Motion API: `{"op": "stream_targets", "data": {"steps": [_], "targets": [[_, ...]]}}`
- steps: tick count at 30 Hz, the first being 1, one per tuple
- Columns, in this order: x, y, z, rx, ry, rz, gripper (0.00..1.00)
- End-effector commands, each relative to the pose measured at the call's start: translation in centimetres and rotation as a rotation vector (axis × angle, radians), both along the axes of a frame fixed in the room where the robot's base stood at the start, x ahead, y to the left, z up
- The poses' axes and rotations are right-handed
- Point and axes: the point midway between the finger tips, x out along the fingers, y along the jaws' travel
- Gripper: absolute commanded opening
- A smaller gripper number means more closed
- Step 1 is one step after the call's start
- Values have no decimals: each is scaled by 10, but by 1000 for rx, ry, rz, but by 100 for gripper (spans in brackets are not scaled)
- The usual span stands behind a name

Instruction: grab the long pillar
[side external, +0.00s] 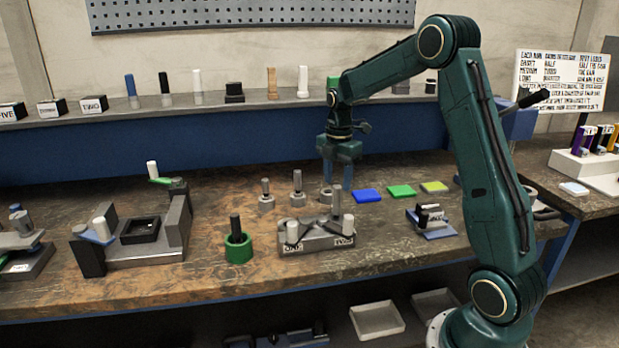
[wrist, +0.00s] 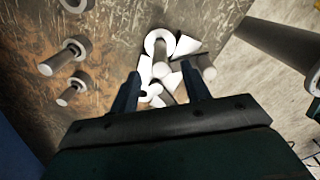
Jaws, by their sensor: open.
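Shorter grey pillars in round bases stand behind the block, one on the left (side external: 265,187) and one in the middle (side external: 297,182). My gripper (side external: 338,186) points down with its fingers apart and empty, just behind the tall pillar in the side view. In the wrist view my open gripper (wrist: 160,76) has pale shapes (wrist: 165,55) beyond its fingers; which one is the tall pillar I cannot tell.
A green ring holder with a dark pillar (side external: 236,226) stands left of the block. Blue (side external: 367,195), green (side external: 401,191) and yellow (side external: 434,186) pads lie to the right. A grey fixture (side external: 140,230) stands at left. Pillars in round bases show in the wrist view (wrist: 70,93).

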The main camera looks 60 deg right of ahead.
Motion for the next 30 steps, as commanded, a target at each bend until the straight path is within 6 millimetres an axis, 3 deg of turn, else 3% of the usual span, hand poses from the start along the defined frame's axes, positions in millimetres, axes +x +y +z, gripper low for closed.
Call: {"op": "stream_targets", "data": {"steps": [7,18,30], "targets": [[0,0,-9,1,2,0,47],[-1,1,-47,1,2,0,47],[-1,1,-52,0,0,0,47]]}}
